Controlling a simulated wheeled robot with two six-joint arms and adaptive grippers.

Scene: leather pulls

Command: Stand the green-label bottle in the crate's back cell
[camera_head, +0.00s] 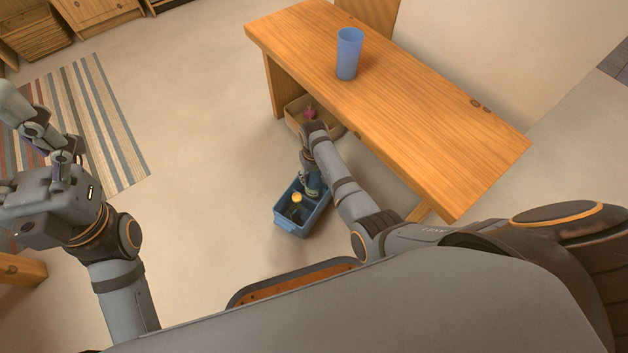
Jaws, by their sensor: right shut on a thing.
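The blue crate (291,225) stands on the floor in the middle of the head view. A dark bottle with a yellow cap (296,198) stands in its near part; I cannot make out its label. My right gripper (313,187) reaches down at the far end of the crate. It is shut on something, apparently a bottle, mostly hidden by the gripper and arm. I cannot read a green label or tell whether this bottle touches the crate floor. My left gripper (62,165) is raised at the left edge, away from the crate; its jaw opening is unclear.
A wooden bench (430,125) stands to the right of the crate, with a blue cup (348,54) on top. An open box (293,113) holding a pink thing (310,112) sits beneath its edge. A striped rug (105,130) lies left. Floor left of the crate is clear.

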